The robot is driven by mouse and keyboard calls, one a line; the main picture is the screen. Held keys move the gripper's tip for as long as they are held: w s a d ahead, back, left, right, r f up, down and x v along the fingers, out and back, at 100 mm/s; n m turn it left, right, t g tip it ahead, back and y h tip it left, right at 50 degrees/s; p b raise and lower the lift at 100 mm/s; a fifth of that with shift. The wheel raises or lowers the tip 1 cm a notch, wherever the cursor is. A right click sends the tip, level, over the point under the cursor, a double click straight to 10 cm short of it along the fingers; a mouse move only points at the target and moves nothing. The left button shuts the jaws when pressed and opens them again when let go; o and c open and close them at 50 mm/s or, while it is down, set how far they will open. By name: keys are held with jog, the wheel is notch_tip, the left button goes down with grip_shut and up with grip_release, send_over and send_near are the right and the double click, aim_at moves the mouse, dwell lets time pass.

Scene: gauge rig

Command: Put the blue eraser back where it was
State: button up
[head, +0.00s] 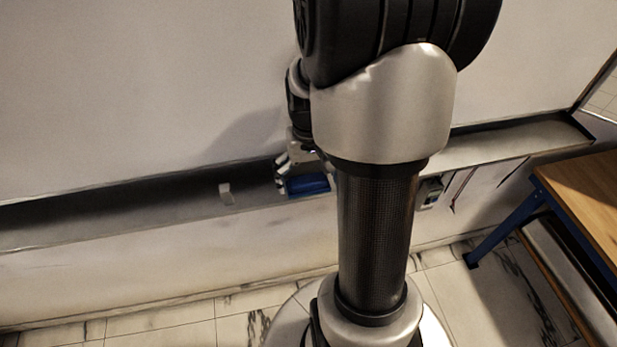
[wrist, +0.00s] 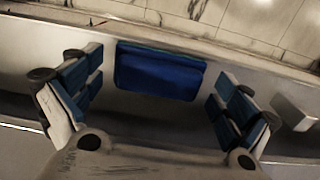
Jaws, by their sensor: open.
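The blue eraser (head: 309,186) lies in the long dark ledge (head: 120,205) along the foot of the white board. In the wrist view the eraser (wrist: 158,75) sits between my two spread fingers, near the tips, with a gap on each side. My gripper (head: 294,168) is open and empty at the ledge; in the wrist view the gripper (wrist: 157,84) shows blue-padded fingers. My arm hides part of the ledge to the right of the eraser in the head view.
A small pale block (head: 226,193) is on the ledge left of the eraser; it also shows in the wrist view (wrist: 294,112). The white board (head: 130,90) rises behind. A wooden-topped table (head: 590,195) stands at the right. The ledge farther left is bare.

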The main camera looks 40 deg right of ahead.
aim_at(306, 183)
notch_tip(306, 183, up, 12)
jog(key=p, duration=0.2)
jog(key=shift+p, duration=0.35)
jog(key=s+a+n+t+b, duration=0.2)
jog(key=s+a+n+b, duration=0.1)
jog(key=a, duration=0.7)
jog(key=s+a+f+n+t+b, duration=0.1)
jog(key=s+a+b, duration=0.4)
jog(key=a, duration=0.5)
jog(key=shift+s+f+n+t, duration=0.2)
jog(key=shift+s+n+t, duration=0.5)
jog(key=shift+n, duration=0.5)
jog(key=shift+w+a, duration=0.1)
